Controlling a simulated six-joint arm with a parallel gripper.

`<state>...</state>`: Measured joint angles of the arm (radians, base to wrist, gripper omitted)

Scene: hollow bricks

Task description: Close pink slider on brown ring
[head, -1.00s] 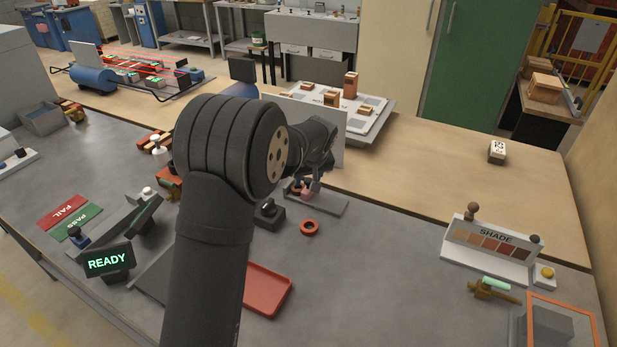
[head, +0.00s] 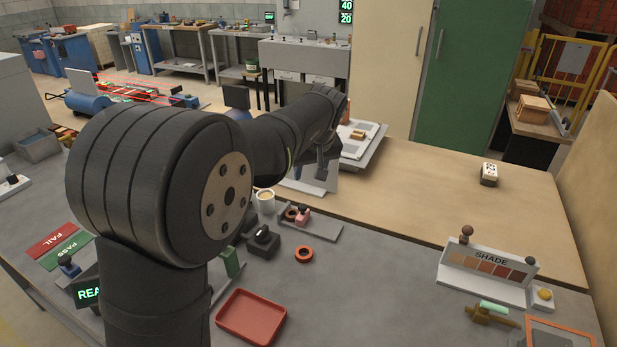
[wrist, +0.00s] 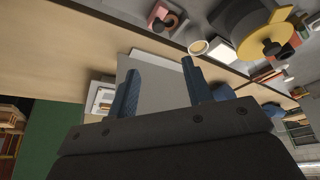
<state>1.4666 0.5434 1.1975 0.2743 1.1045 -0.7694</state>
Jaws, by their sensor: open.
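The pink slider (head: 303,215) sits on a grey plate (head: 322,232) beside the brown ring (head: 290,213). The two look very close or touching; I cannot tell how far the slider is over the ring. In the wrist view the pink slider (wrist: 157,13) and the ring (wrist: 170,21) show small at the top. My gripper (head: 322,175) is beyond and above the plate, apart from the slider. In the wrist view my gripper (wrist: 158,68) has its two blue fingers spread with nothing between them.
A raised white board (head: 365,150) is near my gripper.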

